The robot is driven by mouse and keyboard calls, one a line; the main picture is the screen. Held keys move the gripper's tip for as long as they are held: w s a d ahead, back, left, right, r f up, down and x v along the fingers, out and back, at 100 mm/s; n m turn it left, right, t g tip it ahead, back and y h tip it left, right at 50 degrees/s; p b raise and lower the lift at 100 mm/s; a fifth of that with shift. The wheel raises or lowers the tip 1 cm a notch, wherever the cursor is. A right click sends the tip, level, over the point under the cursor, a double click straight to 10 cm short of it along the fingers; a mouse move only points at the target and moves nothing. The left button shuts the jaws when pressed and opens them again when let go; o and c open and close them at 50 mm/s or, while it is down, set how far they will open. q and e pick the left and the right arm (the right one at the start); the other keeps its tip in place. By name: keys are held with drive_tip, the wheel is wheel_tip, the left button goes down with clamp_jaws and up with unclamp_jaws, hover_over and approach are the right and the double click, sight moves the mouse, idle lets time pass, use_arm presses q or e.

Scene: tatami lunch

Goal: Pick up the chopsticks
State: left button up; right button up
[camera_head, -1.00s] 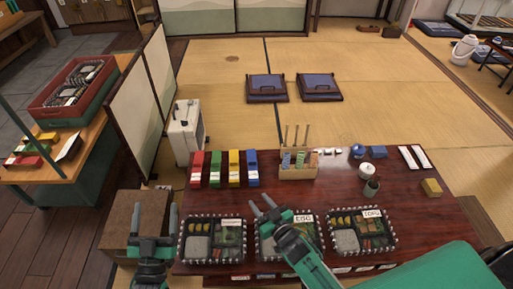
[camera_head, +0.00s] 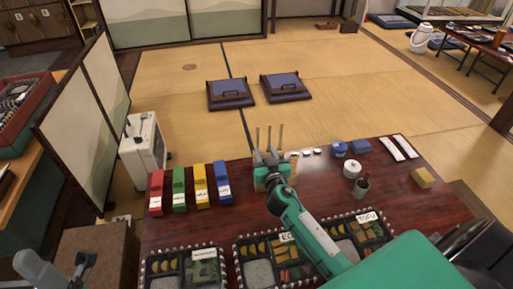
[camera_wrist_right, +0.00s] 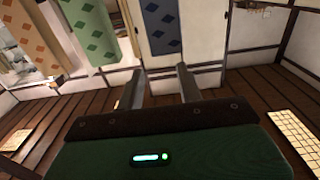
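My left gripper (camera_head: 58,268) is open and empty, low at the left edge.
Red, green, yellow and blue boxes (camera_head: 223,182) stand left of the holder. Several bento trays (camera_head: 262,272) line the table's front edge. A white pot (camera_head: 352,169), a dark cup (camera_head: 361,188) and a yellow block (camera_head: 423,177) are to the right. Bare table lies between.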

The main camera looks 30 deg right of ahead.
sight(258, 130)
drive_tip(key=shift+b+x, duration=0.5)
drive_tip(key=shift+x, duration=4.4)
drive_tip(key=shift+r, duration=0.15)
clamp_jaws()
